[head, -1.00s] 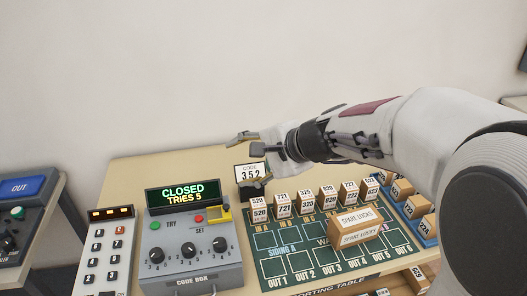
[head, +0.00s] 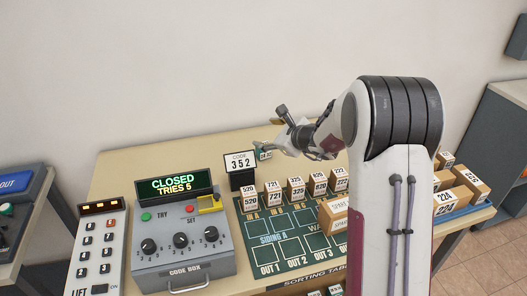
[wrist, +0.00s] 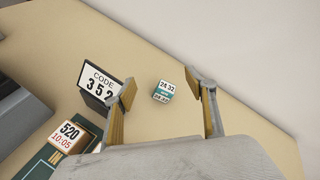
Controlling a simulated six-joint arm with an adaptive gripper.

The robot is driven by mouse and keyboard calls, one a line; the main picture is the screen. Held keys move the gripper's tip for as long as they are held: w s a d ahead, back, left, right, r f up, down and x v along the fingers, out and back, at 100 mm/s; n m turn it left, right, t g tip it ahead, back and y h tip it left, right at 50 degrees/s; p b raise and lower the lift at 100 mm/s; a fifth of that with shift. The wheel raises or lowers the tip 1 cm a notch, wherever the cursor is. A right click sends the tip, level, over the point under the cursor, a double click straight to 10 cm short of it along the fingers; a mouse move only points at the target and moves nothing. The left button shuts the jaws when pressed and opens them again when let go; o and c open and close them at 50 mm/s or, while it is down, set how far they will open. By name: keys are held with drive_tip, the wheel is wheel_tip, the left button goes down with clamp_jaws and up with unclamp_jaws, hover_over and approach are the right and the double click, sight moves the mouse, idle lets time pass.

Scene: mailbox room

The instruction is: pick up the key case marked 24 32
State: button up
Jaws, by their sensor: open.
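The key case marked 24 32 (wrist: 163,92) is a small teal and white block on the tan table. In the wrist view it shows between my two fingers, apart from both, nearer the right one. In the head view the key case (head: 264,153) is a small teal and white patch behind the code sign, partly hidden by my gripper. My gripper (wrist: 161,82) is open and empty, with its fingers on either side of the case in the picture. How high it is above the case I cannot tell. My gripper (head: 273,128) also shows in the head view.
The code sign 352 (head: 241,168) stands close to the case, beside my left finger in the wrist view. The grey code box (head: 183,245), the green sorting mat (head: 290,245) with several numbered blocks, and a spare locks block (head: 333,217) are nearer. Bare table lies around the case.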

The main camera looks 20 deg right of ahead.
sight(269, 164)
drive_tip(key=w+d+f+m, duration=0.1)
drive_tip(key=f+m, duration=0.1)
drive_tip(key=f, duration=0.1)
drive_tip(key=w+d+f+m+h, duration=0.1)
drive_tip(key=f+m, duration=0.1)
drive_tip(key=f, duration=0.1)
drive_tip(key=w+d+f+m, duration=0.1)
drive_tip(key=f+m, duration=0.1)
drive_tip(key=f, duration=0.1)
drive_tip(key=shift+w+f+m+t, duration=0.2)
drive_tip(key=shift+w+m+t, duration=0.1)
drive_tip(key=shift+m+t, duration=0.1)
drive_tip(key=shift+w+a+f+m+h, duration=0.15)
drive_tip(key=shift+f+m+h, duration=0.15)
drive_tip(key=shift+f+m, duration=0.3)
drive_tip(key=shift+x, duration=1.25)
drive_tip(key=shift+w, duration=0.15)
drive_tip(key=shift+x, duration=2.45)
drive_tip(key=shift+c, duration=0.5)
